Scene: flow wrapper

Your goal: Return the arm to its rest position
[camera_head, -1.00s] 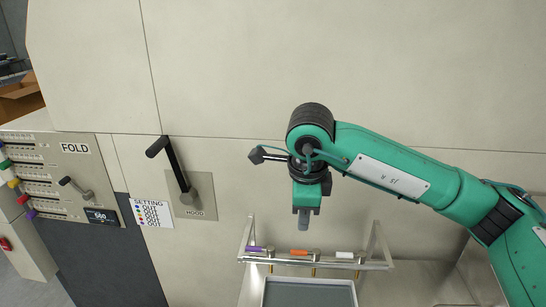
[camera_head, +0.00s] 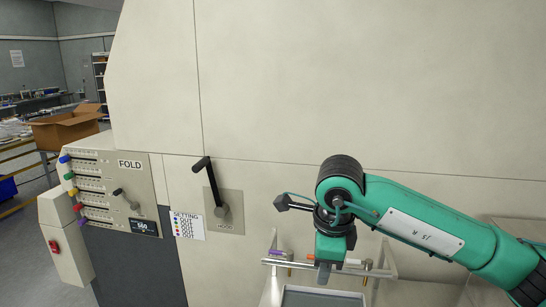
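My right gripper (camera_head: 323,272) hangs fingers down from the green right arm (camera_head: 430,231), which comes in from the right. It overlaps the small metal rail (camera_head: 348,268) in the picture; I cannot tell whether it touches. Its fingers show as one narrow grey block, so their opening does not show. No held object shows. My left arm and gripper are out of view.
The machine's pale wall (camera_head: 370,80) fills the background. A black hood handle (camera_head: 211,180) sticks out left of the arm. The fold panel (camera_head: 125,193) is farther left. A grey tray (camera_head: 322,298) lies below the rail. A cardboard box (camera_head: 67,128) stands at far left.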

